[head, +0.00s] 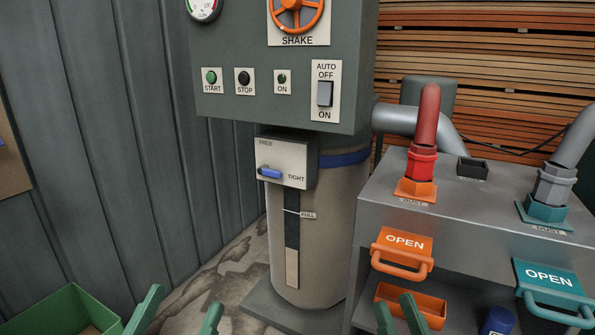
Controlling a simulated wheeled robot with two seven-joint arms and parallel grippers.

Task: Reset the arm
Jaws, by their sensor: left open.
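My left gripper (186,298) shows at the bottom edge, left of the middle. Its two green fingers are spread apart with nothing between them. My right gripper (394,301) shows at the bottom edge, right of the middle, in front of an orange tray (427,309). Its two green fingertips are close together, and I cannot tell whether they are open or shut. I see nothing held in it. The rest of both arms is out of view.
A grey machine (230,120) with buttons and a lever box (287,158) stands ahead on a beige cylinder (335,235). A metal bench (455,220) with orange (402,243) and teal (549,280) "OPEN" handles is at right. A green bin (65,312) is at lower left.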

